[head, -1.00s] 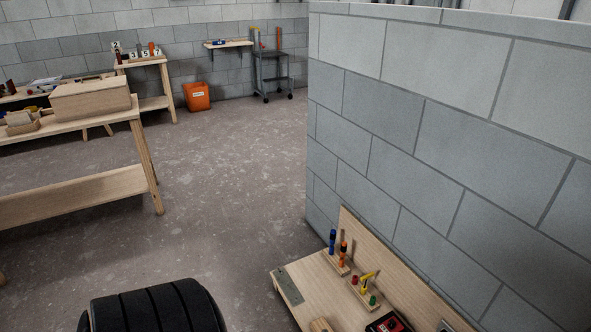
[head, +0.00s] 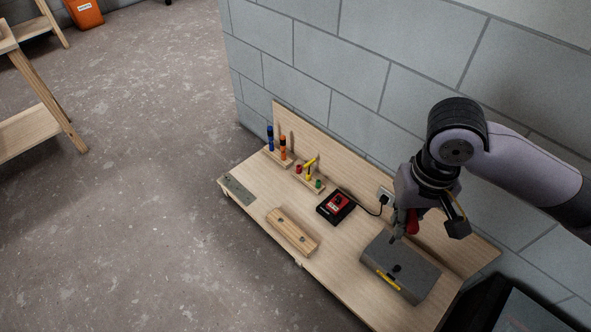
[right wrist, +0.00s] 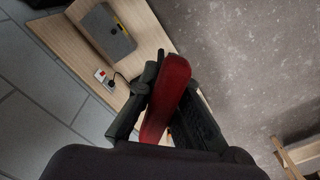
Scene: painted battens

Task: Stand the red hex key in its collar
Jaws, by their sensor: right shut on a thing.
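My right gripper (head: 406,222) is shut on a red piece, which I take for the red hex key (head: 413,222), above the grey case at the right of the bench. In the right wrist view the red hex key (right wrist: 170,92) lies between the dark fingers (right wrist: 165,100); its lower part is hidden. A small wooden block (head: 313,187) near the backboard carries a short red collar (head: 299,168), a yellow hex key (head: 309,166) standing upright, and a green collar (head: 318,184). The red collar looks empty. My left gripper is out of view.
A rack with blue (head: 270,138) and orange (head: 283,147) handles stands left of the block. A black-and-red device (head: 336,206) is wired to a wall socket (head: 386,195). A wooden box (head: 292,232) and a grey case (head: 400,266) lie on the bench (head: 250,200). A block wall rises behind.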

